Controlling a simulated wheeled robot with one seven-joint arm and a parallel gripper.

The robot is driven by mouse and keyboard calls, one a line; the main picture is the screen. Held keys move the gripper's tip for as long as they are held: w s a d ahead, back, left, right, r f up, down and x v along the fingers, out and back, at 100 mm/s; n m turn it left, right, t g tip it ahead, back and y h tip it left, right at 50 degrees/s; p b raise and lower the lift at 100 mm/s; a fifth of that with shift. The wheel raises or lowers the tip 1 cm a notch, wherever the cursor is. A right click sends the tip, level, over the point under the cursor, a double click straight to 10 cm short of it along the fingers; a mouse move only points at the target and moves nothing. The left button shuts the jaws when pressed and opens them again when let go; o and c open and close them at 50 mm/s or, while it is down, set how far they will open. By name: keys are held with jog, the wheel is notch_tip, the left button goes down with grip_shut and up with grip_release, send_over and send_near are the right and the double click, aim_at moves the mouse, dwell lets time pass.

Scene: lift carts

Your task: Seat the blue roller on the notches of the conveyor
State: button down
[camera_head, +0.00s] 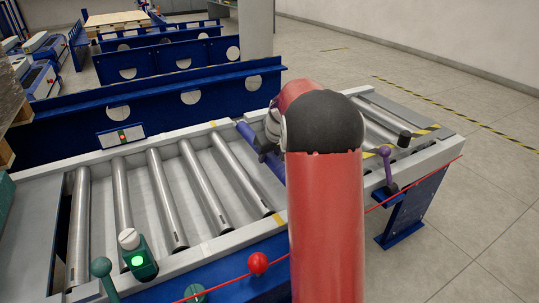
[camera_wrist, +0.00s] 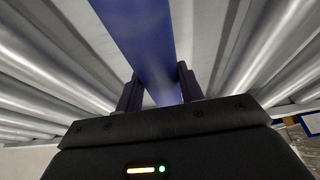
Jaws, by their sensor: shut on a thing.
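The blue roller (camera_head: 246,132) lies across the conveyor (camera_head: 190,240), in line with the steel rollers. In the head view its far end is at or just over the far rail; I cannot tell whether it sits in a notch. My gripper (camera_head: 266,152), partly hidden by my arm, is over the roller bed. In the wrist view the roller (camera_wrist: 146,40) runs between the two dark fingers of my gripper (camera_wrist: 159,90), which are shut on it. The notches are not clearly visible.
Steel rollers (camera_head: 162,188) lie on the left part of the bed. A red ball (camera_head: 258,263) on a red cord, a green-lit button box (camera_head: 138,258) and a purple-knobbed lever (camera_head: 387,165) line the near side. Blue frames (camera_head: 160,105) stand behind. Floor at right is clear.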

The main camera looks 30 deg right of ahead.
jog(key=shift+f+b, duration=0.4)
jog(key=shift+f, duration=0.1)
jog(key=c, duration=0.8)
grip_release()
jog(key=p+v, duration=0.1)
jog(key=v, duration=0.6)
jog(key=shift+s+r, duration=0.2)
jog(key=shift+r, duration=0.15)
jog(key=shift+r, duration=0.1)
jog(key=s+a+r+p, duration=0.4)
jog(key=s+a+r, duration=0.4)
jog(key=r, duration=0.1)
jog(key=shift+t, duration=0.6)
jog(key=s+a+r+p, duration=0.1)
jog(key=s+a+p, duration=0.1)
jog(key=s, duration=0.5)
jog(key=s+a+r+p, duration=0.1)
jog(key=s+a, duration=0.3)
jog(key=s, duration=0.4)
jog(key=s+a+r+p, duration=0.2)
jog(key=s+a+p, duration=0.1)
jog(key=s, duration=0.5)
jog(key=shift+s+a, duration=0.2)
jog(key=shift+a, duration=0.4)
